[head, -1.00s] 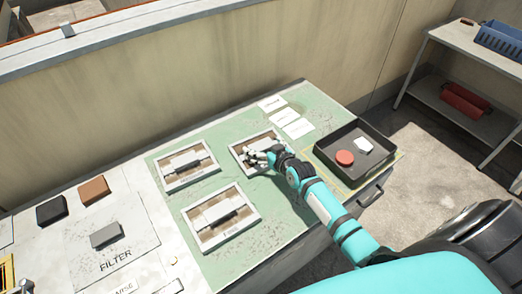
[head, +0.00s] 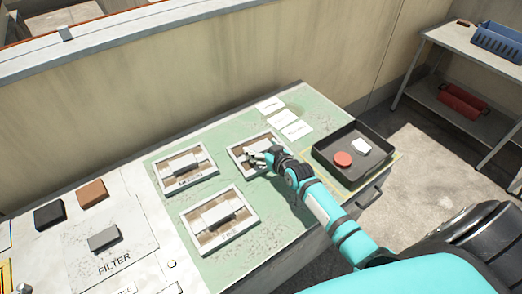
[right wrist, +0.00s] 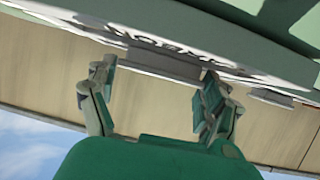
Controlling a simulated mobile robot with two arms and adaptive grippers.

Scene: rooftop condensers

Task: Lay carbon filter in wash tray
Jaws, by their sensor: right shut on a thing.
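My right gripper (head: 264,158) is at the rear right white-framed bay (head: 236,152) on the green worktop. It is shut on a pale bar in that bay; the bar (right wrist: 165,66) shows between the fingers in the right wrist view. Lettering beside it there looks like part of "CARBON", upside down. The dark wash tray (head: 378,178) stands to the right, holding a red round thing (head: 342,159) and a white piece (head: 361,146). A black block (head: 50,214), brown block (head: 92,193) and grey block (head: 104,239) lie at the left; which is the carbon filter is unclear.
Two more framed bays, rear left (head: 159,178) and front (head: 205,247), sit close by. White cards (head: 283,118) lie behind. A wall (head: 200,85) runs along the back. A shelf unit (head: 435,35) with a blue crate (head: 497,46) stands at the far right.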

